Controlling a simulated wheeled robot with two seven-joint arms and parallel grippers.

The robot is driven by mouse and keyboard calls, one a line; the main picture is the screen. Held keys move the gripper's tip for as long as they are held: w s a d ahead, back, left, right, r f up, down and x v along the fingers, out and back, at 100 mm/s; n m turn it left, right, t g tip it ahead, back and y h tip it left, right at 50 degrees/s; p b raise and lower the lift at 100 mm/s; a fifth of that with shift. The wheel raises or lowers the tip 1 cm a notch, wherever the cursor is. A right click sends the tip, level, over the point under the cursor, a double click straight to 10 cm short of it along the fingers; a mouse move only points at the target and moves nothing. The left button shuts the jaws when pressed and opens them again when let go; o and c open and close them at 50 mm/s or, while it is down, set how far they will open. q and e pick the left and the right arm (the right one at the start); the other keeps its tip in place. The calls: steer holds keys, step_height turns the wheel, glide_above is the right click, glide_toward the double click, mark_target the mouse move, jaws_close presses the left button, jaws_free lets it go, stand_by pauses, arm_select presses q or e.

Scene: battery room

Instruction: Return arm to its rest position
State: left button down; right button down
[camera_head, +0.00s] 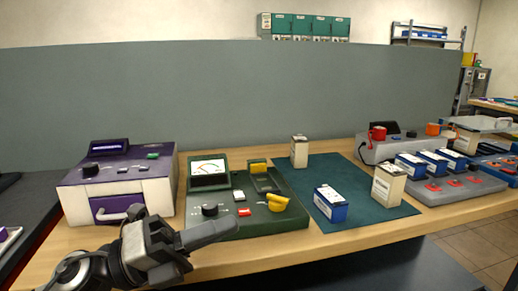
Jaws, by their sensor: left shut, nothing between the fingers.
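My left arm comes in from the bottom left. Its gripper (234,226) is shut and empty, its fingertips over the front of the dark green tester (262,226). It appears just in front of the tester's black knob; I cannot tell whether it touches the panel. My right gripper is not in view.
A purple and white device (118,186) stands left behind my arm. A dark green mat (353,222) holds a blue battery (331,204) and two cream ones (299,151) (388,185). A grey charger (462,189) with several blue batteries stands right. A grey partition (230,95) rises behind.

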arm_select(q)
steer(key=a+f+n+t+y+p, duration=0.1)
steer(key=a+f+n+t+y, duration=0.45)
steer(key=n, duration=0.95)
steer(key=a+f+n+t+y+p, duration=0.2)
steer(key=f+n+t+y, duration=0.55)
steer(key=n, duration=0.65)
steer(key=s+f+n+g+y, duration=0.2)
steer(key=s+f+n+g, duration=0.2)
steer(key=f, duration=0.4)
steer(key=s+f+n+g+y+p, duration=0.1)
steer(key=s+f+n+g+y, duration=0.1)
steer(key=s+f, duration=0.4)
step_height(320, 180, down, 2)
steer(key=shift+s+a+f+n+g, duration=0.2)
steer(key=shift+s+a+n+g, duration=0.15)
steer(key=shift+n+g, duration=0.55)
